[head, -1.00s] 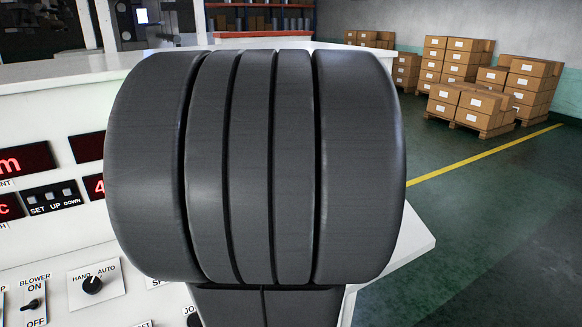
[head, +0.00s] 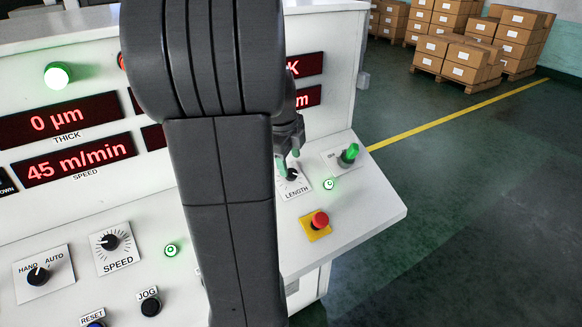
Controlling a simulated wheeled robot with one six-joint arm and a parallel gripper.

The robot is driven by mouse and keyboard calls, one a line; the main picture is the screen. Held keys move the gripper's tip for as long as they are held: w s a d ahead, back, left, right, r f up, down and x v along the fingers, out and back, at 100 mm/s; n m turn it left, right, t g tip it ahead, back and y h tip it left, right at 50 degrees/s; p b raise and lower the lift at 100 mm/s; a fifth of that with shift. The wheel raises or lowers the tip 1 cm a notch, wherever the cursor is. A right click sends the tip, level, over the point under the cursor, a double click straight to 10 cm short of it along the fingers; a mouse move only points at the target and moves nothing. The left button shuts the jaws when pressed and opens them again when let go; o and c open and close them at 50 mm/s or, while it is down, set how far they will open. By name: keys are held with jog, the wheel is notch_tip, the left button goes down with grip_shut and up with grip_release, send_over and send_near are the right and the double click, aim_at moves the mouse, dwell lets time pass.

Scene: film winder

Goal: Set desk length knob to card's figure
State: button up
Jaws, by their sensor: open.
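The length knob (head: 291,175) is a small black knob on a white dial plate marked LENGTH, on the right part of the sloping desk. My arm hides the plate's left side and much of its scale, so I cannot read the setting. My gripper (head: 288,163) points down just above the knob, its greenish fingertips close to it. The jaws are open; I cannot tell whether they touch the knob. The card is not visible in this view.
A red emergency button (head: 319,219) on a yellow plate sits below the length plate. A green switch (head: 349,154) and a lit green button (head: 329,184) are to its right. The speed knob (head: 110,242) is at left. Red displays (head: 75,160) line the upright panel.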

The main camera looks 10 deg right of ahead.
aim_at(292, 173)
jog(key=shift+x, duration=2.2)
jog(key=shift+c, duration=0.2)
jog(key=c, duration=0.9)
